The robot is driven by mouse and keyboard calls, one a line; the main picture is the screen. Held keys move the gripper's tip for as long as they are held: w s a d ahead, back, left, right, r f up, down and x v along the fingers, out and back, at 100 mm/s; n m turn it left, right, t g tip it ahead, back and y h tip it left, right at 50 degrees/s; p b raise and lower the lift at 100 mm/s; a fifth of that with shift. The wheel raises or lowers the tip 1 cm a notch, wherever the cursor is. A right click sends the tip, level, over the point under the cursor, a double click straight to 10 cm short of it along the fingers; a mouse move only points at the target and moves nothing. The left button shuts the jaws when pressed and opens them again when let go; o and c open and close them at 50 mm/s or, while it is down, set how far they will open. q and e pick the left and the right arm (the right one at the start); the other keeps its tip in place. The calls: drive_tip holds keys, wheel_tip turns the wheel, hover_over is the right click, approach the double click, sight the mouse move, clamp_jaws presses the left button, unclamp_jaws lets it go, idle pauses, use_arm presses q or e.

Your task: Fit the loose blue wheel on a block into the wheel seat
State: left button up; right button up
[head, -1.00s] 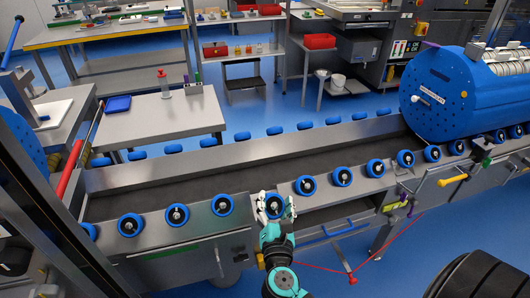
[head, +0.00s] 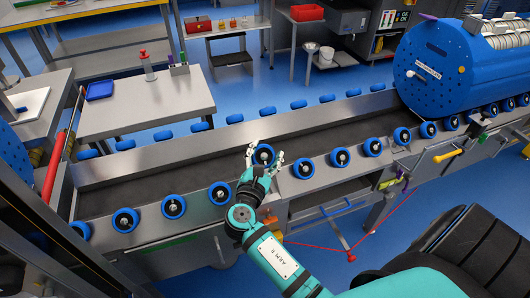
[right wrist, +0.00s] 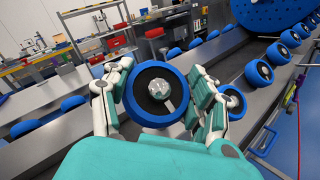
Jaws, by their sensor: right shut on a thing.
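My right gripper (head: 264,155) is shut on a blue wheel (head: 263,149), with one finger on each side. In the right wrist view the wheel (right wrist: 150,112) faces me, with a dark face and a shiny metal hub. Its blue rim sits between the two white-and-teal fingers (right wrist: 158,74). In the head view the held wheel is over the near edge of the conveyor, off the line of the near wheel row. The spot in that row between two neighbouring wheels is covered by my gripper and arm, so I cannot see a seat there. My left gripper is not in view.
Several blue wheels line the near rail, including one left (head: 220,193) and one right (head: 303,168) of my gripper. More wheels line the far rail (head: 201,127). A big blue drum (head: 435,75) stands on the conveyor at right. The dark trough (head: 150,190) left of my gripper is clear.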

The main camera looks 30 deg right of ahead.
sight(265, 162)
drive_tip(key=shift+f+b, duration=0.5)
drive_tip(key=shift+f, duration=0.2)
drive_tip(key=shift+f+b, duration=0.6)
drive_tip(key=shift+f, duration=0.25)
drive_tip(key=shift+f+b, duration=0.95)
drive_tip(key=shift+f, duration=0.3)
use_arm(q)
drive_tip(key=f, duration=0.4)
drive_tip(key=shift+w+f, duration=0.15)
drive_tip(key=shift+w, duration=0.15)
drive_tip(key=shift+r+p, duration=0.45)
drive_tip(key=shift+p, duration=0.05)
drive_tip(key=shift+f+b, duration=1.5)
use_arm(e)
drive_tip(key=shift+s+f, duration=0.1)
drive_tip(key=shift+f, duration=1.8)
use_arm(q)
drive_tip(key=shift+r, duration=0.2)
use_arm(e)
drive_tip(key=shift+r, duration=0.15)
use_arm(q)
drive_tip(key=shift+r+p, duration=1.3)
drive_tip(key=shift+p, duration=0.2)
use_arm(e)
drive_tip(key=shift+r, duration=1.4)
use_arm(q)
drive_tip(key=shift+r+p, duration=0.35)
